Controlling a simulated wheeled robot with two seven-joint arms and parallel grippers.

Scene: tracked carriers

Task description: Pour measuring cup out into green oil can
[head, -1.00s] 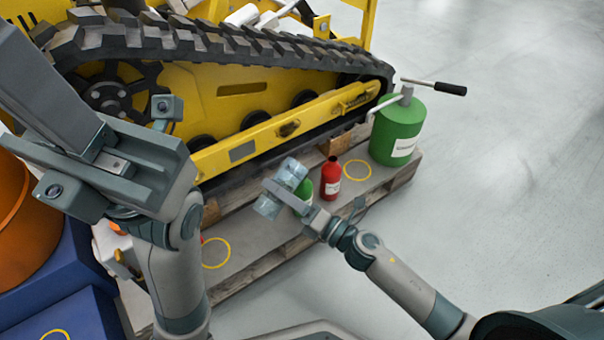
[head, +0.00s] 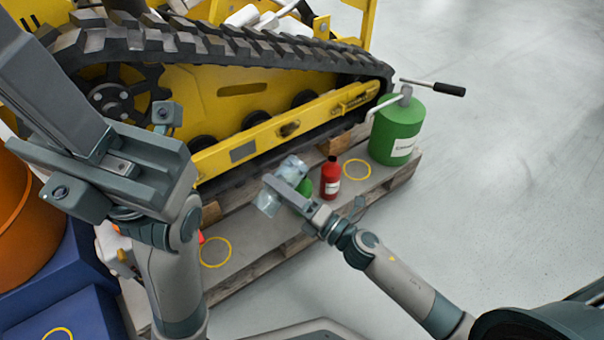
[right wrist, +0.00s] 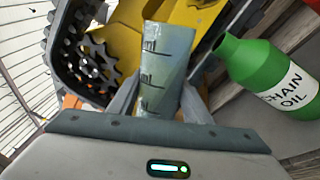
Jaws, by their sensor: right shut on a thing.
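My right gripper (head: 280,188) is shut on the clear measuring cup (head: 291,169), holding it above the pallet. In the right wrist view the cup (right wrist: 164,70) has dark scale marks and leans relative to a green bottle labelled chain oil (right wrist: 275,80). That bottle (head: 305,187) stands just behind the right gripper in the head view, mostly hidden by it. Its neck is to the right of the cup in the wrist view, apart from it. No flow shows; the cup's contents are unclear. My left gripper (head: 105,165) is at the left; its jaw state is unclear.
A red bottle (head: 330,177) stands close right of the green bottle. A larger green can with a pump handle (head: 396,132) stands at the pallet's (head: 290,236) far right end. The yellow tracked carrier (head: 245,95) rises behind. Floor at right is clear.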

